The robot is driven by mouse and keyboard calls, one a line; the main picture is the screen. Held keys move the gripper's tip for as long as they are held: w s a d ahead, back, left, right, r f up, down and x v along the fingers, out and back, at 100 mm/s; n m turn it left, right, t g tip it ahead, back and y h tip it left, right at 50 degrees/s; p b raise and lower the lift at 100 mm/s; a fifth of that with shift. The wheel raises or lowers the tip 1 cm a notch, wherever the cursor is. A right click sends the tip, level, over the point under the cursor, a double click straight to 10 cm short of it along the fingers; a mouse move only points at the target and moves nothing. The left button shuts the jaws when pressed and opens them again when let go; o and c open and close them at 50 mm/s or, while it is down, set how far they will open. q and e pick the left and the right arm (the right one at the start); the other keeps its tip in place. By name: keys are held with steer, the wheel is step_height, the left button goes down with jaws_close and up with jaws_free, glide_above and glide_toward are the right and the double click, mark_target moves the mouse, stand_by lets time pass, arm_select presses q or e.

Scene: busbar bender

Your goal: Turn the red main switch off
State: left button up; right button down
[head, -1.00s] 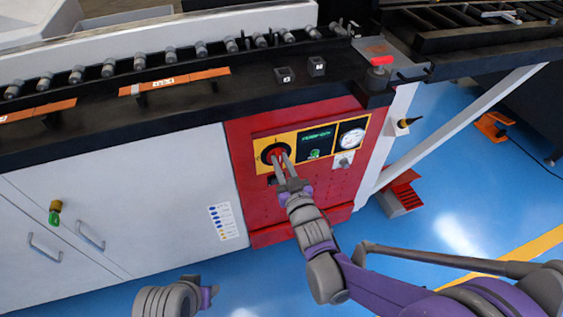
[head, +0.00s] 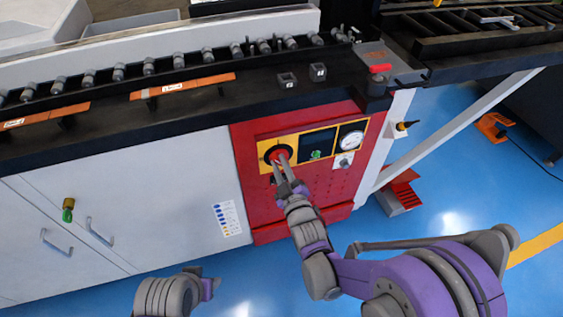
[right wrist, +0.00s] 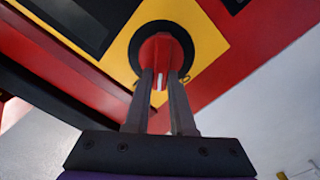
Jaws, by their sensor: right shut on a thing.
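The red main switch (head: 279,156) is a round rotary knob on a black disc with a yellow plate, on the red front panel of the machine. My right gripper (head: 281,162) reaches it from below and is shut on the knob. In the right wrist view, the two fingers sit on either side of the red knob (right wrist: 161,52), with a white mark on it showing between them. The black disc (right wrist: 186,43) surrounds the knob. Part of my left arm shows at the bottom of the head view, but I see no left fingers.
Right of the switch are a dark display (head: 317,145) with a green emblem and a round gauge (head: 351,140). A red button (head: 380,69) stands on the bench corner above. White cabinet doors (head: 130,195) lie left; blue floor (head: 450,190) is open at right.

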steer(key=n+p, duration=0.1)
steer(key=n, duration=0.2)
steer(key=f+n+p, duration=0.1)
steer(key=n, duration=0.6)
steer(key=shift+s+a+f+p, duration=0.1)
steer(key=shift+a+f+p, duration=0.1)
steer(key=shift+a+p, duration=0.2)
steer(key=shift+n, duration=0.3)
steer(key=c, duration=0.8)
jaws_free()
steer(key=shift+o, duration=0.2)
steer(key=shift+s+d, duration=0.1)
